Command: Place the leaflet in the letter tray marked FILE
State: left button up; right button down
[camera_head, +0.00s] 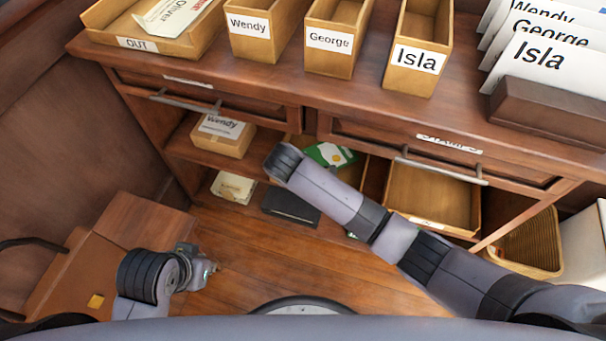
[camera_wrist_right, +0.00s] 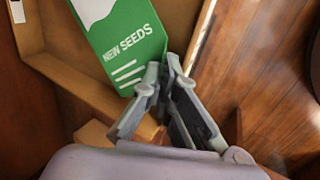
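The leaflet (camera_wrist_right: 125,40) is green and white with "NEW SEEDS" on it. In the head view the leaflet (camera_head: 330,154) shows on the lower shelf, partly behind my right arm. In the right wrist view my right gripper (camera_wrist_right: 162,70) has its fingertips together at the leaflet's lower right corner and looks shut on it. A wooden tray (camera_wrist_right: 75,92) lies under and around the leaflet there; its white label is cut off and unreadable. No FILE mark is readable. My left gripper (camera_head: 204,269) is low at the left, away from the leaflet; its fingers are unclear.
Another wooden tray (camera_head: 435,195) stands on the lower shelf at the right. A Wendy box (camera_head: 222,135), a cream packet (camera_head: 233,187) and a dark flat case (camera_head: 290,205) are left of my right arm. The OUT tray (camera_head: 140,43) and name boxes stand on the desktop above.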

jog(key=shift+b+x, duration=0.3)
jog(key=shift+x, duration=0.55)
jog(key=shift+w+d, duration=0.15)
jog(key=shift+w, duration=0.3)
jog(key=c, duration=2.3)
grip_release()
jog(key=shift+f, duration=0.15)
jog(key=shift+o, duration=1.1)
